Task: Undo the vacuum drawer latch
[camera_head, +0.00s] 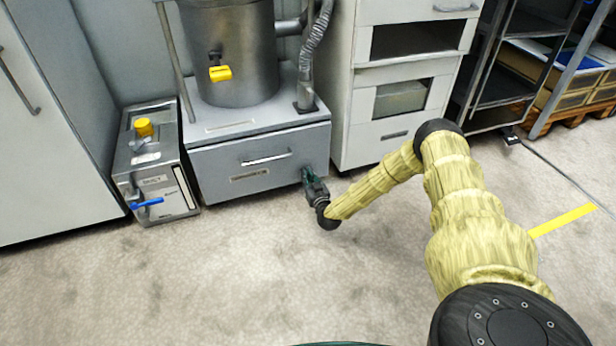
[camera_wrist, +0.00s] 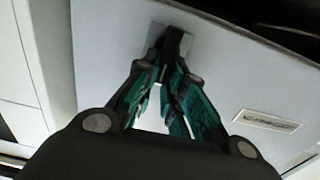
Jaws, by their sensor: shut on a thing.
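The grey vacuum drawer (camera_head: 215,172) is below the metal drum, its front flush with the cabinet as far as I can see. It has a bar handle (camera_head: 266,158) and a label plate (camera_head: 249,174). My gripper (camera_head: 308,175) is at the right end of the drawer front. In the wrist view the fingers of my gripper (camera_wrist: 166,68) close together on a dark latch (camera_wrist: 176,42) set on a small metal plate on the pale drawer front (camera_wrist: 110,45). The fingers hide part of the latch, and its exact turn is hard to tell. The label also shows there (camera_wrist: 267,120).
A metal drum (camera_head: 232,60) with a yellow-handled valve (camera_head: 220,73) stands above the drawer. A small metal box (camera_head: 155,165) with a blue lever is to the left. A white cabinet (camera_head: 345,110) stands close on the right. The floor (camera_head: 200,280) in front is clear.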

